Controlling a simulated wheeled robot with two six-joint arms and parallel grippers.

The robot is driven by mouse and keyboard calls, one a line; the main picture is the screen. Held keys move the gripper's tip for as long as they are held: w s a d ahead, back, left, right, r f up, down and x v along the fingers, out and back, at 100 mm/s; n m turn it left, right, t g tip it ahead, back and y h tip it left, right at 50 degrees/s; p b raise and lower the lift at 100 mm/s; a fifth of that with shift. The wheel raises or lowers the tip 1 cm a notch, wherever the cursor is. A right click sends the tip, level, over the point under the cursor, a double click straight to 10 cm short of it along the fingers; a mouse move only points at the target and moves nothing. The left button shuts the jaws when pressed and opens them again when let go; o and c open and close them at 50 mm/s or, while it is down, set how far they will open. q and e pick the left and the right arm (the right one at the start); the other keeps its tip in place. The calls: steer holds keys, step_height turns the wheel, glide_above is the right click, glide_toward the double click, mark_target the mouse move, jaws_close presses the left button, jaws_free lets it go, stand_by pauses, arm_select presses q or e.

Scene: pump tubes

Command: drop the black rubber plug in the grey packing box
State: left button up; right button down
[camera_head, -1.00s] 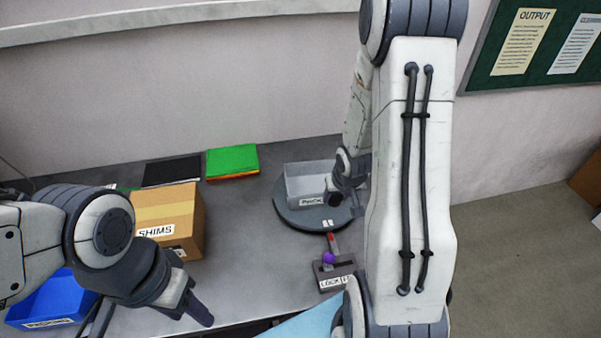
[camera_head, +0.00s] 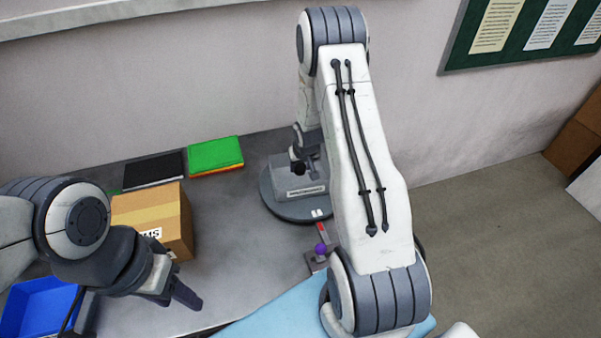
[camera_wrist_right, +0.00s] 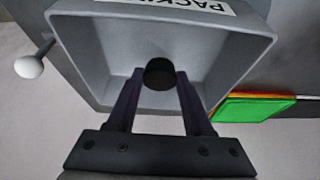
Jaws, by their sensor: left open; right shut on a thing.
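The grey packing box (camera_head: 283,178) stands on a round dark turntable (camera_head: 268,203) at the back of the bench. It fills most of the right wrist view (camera_wrist_right: 85,60), open side facing the camera. My right gripper (camera_head: 303,160) is over the box. In the right wrist view its fingers (camera_wrist_right: 159,78) are shut on the black rubber plug (camera_wrist_right: 159,72), which appears within the box's opening. I cannot tell its exact height above the floor of the box. In the head view the plug is not clearly visible. My left gripper (camera_head: 182,294) is open and empty over the front left bench.
A cardboard box (camera_head: 150,213) and a blue bin (camera_head: 38,305) are on the left. Green (camera_head: 215,153) and black (camera_head: 153,168) flat stacks lie at the back. The bench centre is clear.

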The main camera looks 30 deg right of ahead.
mark_target(302, 172)
step_height(302, 172, down, 3)
steer(key=shift+s+f+p, duration=0.1)
steer(key=shift+f+p, duration=0.1)
steer(key=shift+p, duration=0.15)
steer(key=shift+f, duration=0.1)
steer(key=shift+f, duration=0.1)
steer(key=shift+f+b, duration=0.15)
steer(key=shift+b, duration=0.15)
steer(key=shift+c, duration=1.5)
jaws_free()
steer(key=shift+r, duration=0.2)
